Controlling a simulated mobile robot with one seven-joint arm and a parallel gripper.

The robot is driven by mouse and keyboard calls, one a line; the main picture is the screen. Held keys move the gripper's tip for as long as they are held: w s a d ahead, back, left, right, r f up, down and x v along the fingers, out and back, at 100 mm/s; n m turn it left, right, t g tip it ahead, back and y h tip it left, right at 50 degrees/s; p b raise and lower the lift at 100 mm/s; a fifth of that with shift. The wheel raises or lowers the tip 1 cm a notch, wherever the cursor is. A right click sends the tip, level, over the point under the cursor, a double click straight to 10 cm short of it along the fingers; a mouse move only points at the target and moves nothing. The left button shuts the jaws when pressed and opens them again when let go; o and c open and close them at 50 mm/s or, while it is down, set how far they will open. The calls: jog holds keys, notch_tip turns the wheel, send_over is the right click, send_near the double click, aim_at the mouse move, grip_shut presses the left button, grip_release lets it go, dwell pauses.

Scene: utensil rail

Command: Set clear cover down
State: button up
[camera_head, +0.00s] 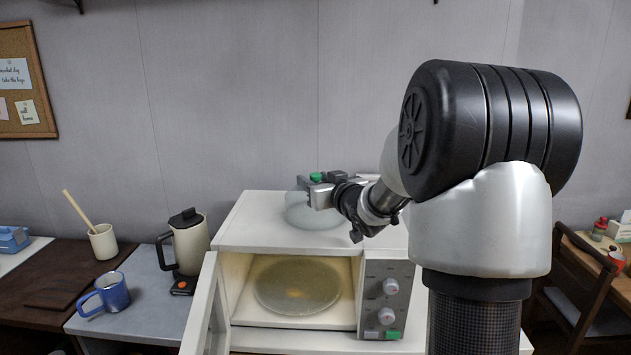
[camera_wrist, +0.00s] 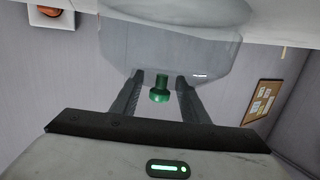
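The clear cover (camera_head: 313,214) is a translucent dome with a green knob (camera_head: 316,177). It appears to rest on top of the white microwave (camera_head: 262,232). In the wrist view the cover (camera_wrist: 175,45) fills the upper middle, with its green knob (camera_wrist: 160,90) below it. My gripper (camera_head: 322,188) is at the knob, reaching in from the right. In the wrist view the fingers of my gripper (camera_wrist: 159,77) stand apart on either side of the knob, with gaps visible. The far side of the cover's rim is hidden.
The microwave door (camera_head: 204,306) is open, with a round glass plate (camera_head: 297,284) inside. To the left are a kettle (camera_head: 190,243), a blue mug (camera_head: 112,292) and a cream cup (camera_head: 103,242) with a wooden utensil. A wall is behind; a chair (camera_head: 588,290) is at right.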

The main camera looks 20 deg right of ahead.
jog(key=shift+r+p, duration=0.3)
jog(key=s+d+r, duration=0.1)
jog(key=s, duration=1.1)
jog(key=shift+w+r, duration=0.1)
